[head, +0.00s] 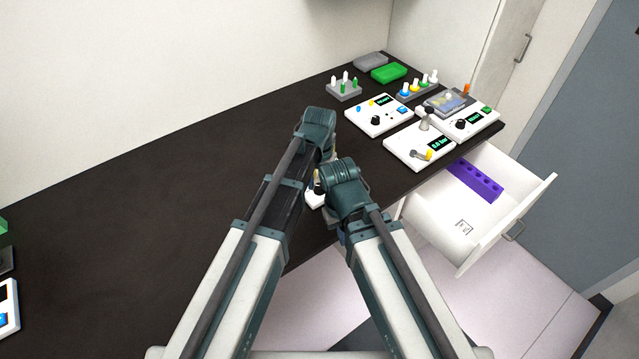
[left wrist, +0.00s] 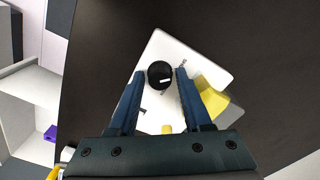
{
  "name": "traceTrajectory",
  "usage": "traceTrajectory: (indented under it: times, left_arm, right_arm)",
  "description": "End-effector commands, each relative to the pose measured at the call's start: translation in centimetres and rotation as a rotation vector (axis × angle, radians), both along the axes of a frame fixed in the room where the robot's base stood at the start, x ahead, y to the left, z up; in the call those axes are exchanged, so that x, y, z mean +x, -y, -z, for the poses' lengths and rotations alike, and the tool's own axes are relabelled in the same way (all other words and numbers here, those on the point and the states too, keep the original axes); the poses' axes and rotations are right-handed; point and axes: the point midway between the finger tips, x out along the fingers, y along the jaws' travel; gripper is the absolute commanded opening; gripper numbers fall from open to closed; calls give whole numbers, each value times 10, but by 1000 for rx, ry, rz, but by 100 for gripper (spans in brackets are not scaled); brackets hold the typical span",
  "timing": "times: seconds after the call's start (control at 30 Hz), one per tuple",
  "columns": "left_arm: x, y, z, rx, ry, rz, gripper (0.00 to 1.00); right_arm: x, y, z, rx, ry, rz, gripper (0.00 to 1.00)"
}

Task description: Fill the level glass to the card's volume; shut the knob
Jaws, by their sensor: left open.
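A black round knob (left wrist: 160,74) with a white mark sits on a white plate (left wrist: 158,45) in the left wrist view. My left gripper (left wrist: 160,71) is open, with one finger on each side of the knob; I cannot tell whether they touch it. A yellow part (left wrist: 212,101) lies right of the right finger, partly behind it. In the head view a white device (head: 315,199) shows between my arms and is mostly hidden by them. My right arm's wrist is beside it, but its fingers are hidden. I cannot make out the level glass or the card.
White devices with displays, including one (head: 407,151) with a yellow-tipped lever, stand at the right end of the dark counter (head: 150,190). A green tray (head: 389,72) and vial racks stand behind. An open drawer (head: 478,232) holds a purple rack (head: 474,180). The counter's left part is largely clear.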

Motion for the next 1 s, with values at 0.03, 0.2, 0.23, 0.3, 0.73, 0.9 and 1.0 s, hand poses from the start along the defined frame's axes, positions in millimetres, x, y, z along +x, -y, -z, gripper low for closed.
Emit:
traceTrajectory:
  times: [0.03, 0.2, 0.23, 0.3, 0.73, 0.9, 1.0]
  left_arm:
    - [0, 0, -1, 0, 0, 0, 49]
    - [0, 0, -9, 0, 0, 0, 49]
    - [0, 0, -12, 0, 0, 0, 49]
    - [0, 0, -19, 0, 0, 0, 49]
    - [0, 0, -81, 0, 0, 0, 49]
    - [0, 0, -107, 0, 0, 0, 49]
    - [0, 0, -121, 0, 0, 0, 49]
  right_arm:
    - [0, 0, -1, 0, 0, 0, 0]
    - [0, 0, -9, 0, 0, 0, 0]
    - [0, 0, -12, 0, 0, 0, 0]
    - [0, 0, -19, 0, 0, 0, 0]
    - [0, 0, -81, 0, 0, -1, 0]
    - [0, 0, -107, 1, 0, 3, 0]
    - [0, 0, -121, 2, 0, 6, 0]
